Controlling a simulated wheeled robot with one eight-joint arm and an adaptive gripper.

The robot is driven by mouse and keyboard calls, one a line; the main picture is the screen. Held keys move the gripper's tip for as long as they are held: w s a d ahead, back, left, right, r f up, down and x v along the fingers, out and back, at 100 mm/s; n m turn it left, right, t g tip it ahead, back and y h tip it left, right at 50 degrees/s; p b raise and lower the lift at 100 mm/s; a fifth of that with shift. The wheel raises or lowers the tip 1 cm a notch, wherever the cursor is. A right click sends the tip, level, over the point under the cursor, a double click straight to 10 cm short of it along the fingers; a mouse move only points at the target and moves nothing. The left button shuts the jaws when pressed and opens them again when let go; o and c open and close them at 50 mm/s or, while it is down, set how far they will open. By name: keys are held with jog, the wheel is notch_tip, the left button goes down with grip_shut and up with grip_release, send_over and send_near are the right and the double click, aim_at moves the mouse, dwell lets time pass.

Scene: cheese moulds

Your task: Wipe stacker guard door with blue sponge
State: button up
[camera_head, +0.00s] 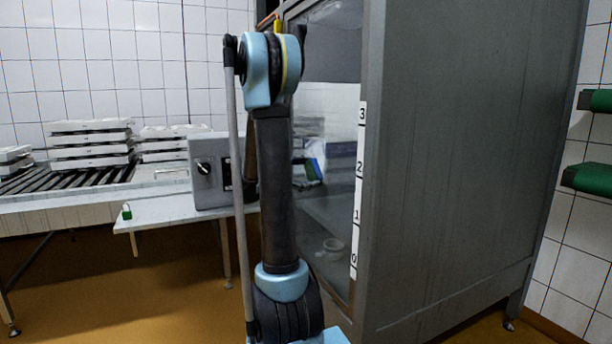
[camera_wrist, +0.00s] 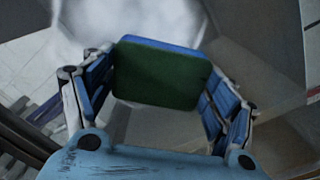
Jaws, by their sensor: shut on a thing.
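The stacker guard door (camera_head: 335,225) is a clear, glossy panel in the grey cabinet, beside a white strip numbered 0 to 3. My arm stands in front of its left part in the head view. In the wrist view my gripper (camera_wrist: 163,78) is shut on the blue sponge (camera_wrist: 160,75), which has a green face towards the camera and a blue edge at the top. Beyond the sponge is a pale, cloudy surface (camera_wrist: 150,18), perhaps the door. I cannot tell whether the sponge touches it. My gripper is not clearly seen in the head view.
The tall grey cabinet (camera_head: 460,150) fills the right. A grey control box (camera_head: 215,170) with a black knob is left of my arm. White mould stacks (camera_head: 90,145) stand on a roller conveyor (camera_head: 70,180). A small green object (camera_head: 126,211) sits on the side table.

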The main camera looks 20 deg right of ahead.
aim_at(317, 156)
jog(key=shift+s+d, duration=0.15)
jog(key=shift+s, duration=3.05)
jog(key=shift+d+r, duration=0.15)
jog(key=shift+r, duration=1.35)
jog(key=shift+c, duration=0.4)
jog(key=shift+w+a, duration=0.2)
jog(key=shift+w, duration=1.6)
jog(key=shift+w+r, duration=0.5)
jog(key=shift+w, duration=1.8)
jog(key=shift+w+r, duration=0.5)
jog(key=shift+w, duration=1.8)
jog(key=shift+w+r, duration=0.5)
jog(key=shift+w, duration=1.8)
jog(key=shift+s+d, duration=0.1)
jog(key=shift+s, duration=5.3)
